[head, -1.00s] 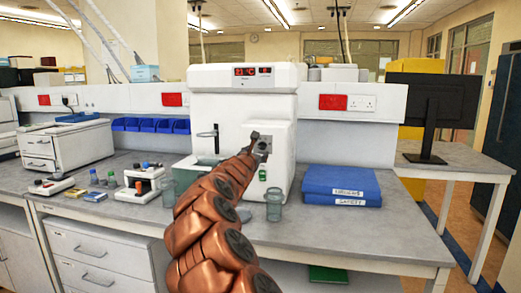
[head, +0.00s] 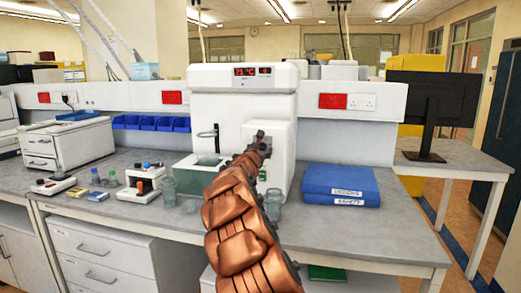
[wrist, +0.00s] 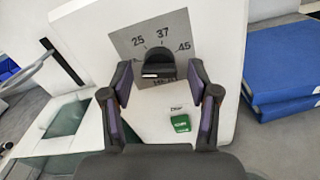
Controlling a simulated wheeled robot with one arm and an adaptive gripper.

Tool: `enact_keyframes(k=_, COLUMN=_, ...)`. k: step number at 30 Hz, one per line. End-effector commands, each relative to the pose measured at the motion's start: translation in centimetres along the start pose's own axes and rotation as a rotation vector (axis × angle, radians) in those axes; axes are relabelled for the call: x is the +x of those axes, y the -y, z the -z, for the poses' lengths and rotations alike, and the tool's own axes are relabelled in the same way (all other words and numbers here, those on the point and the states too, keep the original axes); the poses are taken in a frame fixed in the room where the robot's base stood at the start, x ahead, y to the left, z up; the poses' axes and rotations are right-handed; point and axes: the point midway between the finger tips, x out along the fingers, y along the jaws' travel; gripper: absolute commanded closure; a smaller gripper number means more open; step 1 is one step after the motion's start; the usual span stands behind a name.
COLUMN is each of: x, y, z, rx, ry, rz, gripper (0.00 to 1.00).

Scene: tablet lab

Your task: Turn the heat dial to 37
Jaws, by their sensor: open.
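The heat dial (wrist: 159,65) is a dark knob on a grey plate marked 25, 37 and 45 in the wrist view. It has a pale mark on its front face; I cannot tell which number it points at. The plate (wrist: 140,43) is on the front of the white machine (head: 243,105). My gripper (wrist: 160,78) is open, with one finger to each side of the dial and no clear contact. In the head view my gripper (head: 259,143) is at the machine's front and hides the dial.
A green button (wrist: 181,123) sits below the dial. Blue binders (head: 341,185) lie to the right.

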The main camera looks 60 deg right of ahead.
Motion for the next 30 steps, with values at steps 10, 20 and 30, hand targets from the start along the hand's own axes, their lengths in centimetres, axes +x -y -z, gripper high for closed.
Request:
enact_keyframes(k=10, x=0.02, y=-0.02, z=-0.03, rx=-0.001, ry=0.001, rz=0.000, gripper=0.47)
enact_keyframes(k=20, x=0.01, y=-0.02, z=-0.04, rx=0.000, ry=0.001, rz=0.000, gripper=0.81)
enact_keyframes(k=30, x=0.01, y=-0.02, z=0.01, rx=0.007, ry=0.001, rz=0.000, gripper=1.00)
